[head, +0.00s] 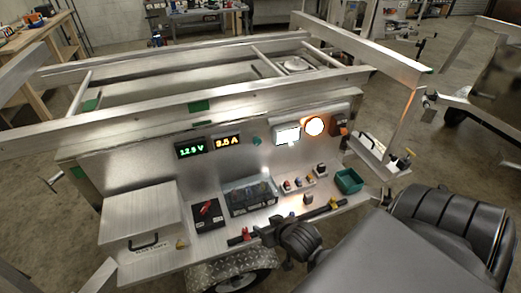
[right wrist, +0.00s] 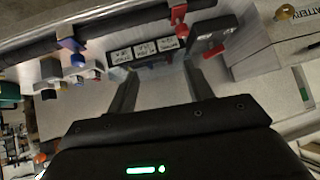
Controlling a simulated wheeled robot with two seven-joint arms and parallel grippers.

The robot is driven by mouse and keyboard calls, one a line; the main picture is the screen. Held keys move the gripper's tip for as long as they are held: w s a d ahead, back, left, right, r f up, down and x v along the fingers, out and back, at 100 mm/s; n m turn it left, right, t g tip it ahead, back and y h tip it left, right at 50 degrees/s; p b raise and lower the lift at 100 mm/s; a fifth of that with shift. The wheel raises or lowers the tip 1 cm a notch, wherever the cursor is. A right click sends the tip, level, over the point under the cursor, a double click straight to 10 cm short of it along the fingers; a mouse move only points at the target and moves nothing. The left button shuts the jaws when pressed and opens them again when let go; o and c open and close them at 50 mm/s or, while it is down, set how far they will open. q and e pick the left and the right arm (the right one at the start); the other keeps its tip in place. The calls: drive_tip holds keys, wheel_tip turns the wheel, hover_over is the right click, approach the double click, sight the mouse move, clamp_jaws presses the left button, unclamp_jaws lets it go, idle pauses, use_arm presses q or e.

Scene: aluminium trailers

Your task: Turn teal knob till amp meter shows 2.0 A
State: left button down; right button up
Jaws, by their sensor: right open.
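The teal knob (head: 257,141) sits on the upright aluminium panel, just right of the amp meter (head: 227,142). The amp meter's orange digits are small and seem to read 8.5 A. My right gripper (head: 268,231) is low in front of the shelf, below and apart from the knob. In the right wrist view its two fingers (right wrist: 163,88) are spread with nothing between them. The knob does not show in that view. My left gripper is not in view.
A green voltmeter (head: 190,149) is left of the amp meter; a lit white display (head: 287,134) and round lamp (head: 314,126) are right of the knob. The shelf holds a red-switch box (head: 207,214), a clear-covered box (head: 250,196) and a green bin (head: 349,181). A dark bar (head: 322,212) runs along its front.

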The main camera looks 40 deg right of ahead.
drive_tip(key=w+d+r+m+t+h, duration=0.25)
drive_tip(key=w+d+r+t, duration=0.2)
drive_tip(key=w+d, duration=0.25)
drive_tip(key=m+t, duration=0.2)
drive_tip(key=t, duration=0.2)
approach(259, 142)
drive_tip(key=shift+g+h, duration=0.25)
drive_tip(key=shift+h, duration=0.3)
drive_tip(key=x, duration=0.2)
drive_tip(key=p+x, duration=0.1)
drive_tip(key=x, duration=0.2)
drive_tip(key=p+x, duration=0.1)
drive_tip(key=x, duration=0.1)
drive_tip(key=shift+w+a+r, duration=0.1)
drive_tip(key=shift+w+a, duration=0.2)
drive_tip(key=shift+w, duration=0.05)
drive_tip(key=shift+x, duration=0.8)
drive_tip(key=c, duration=0.9)
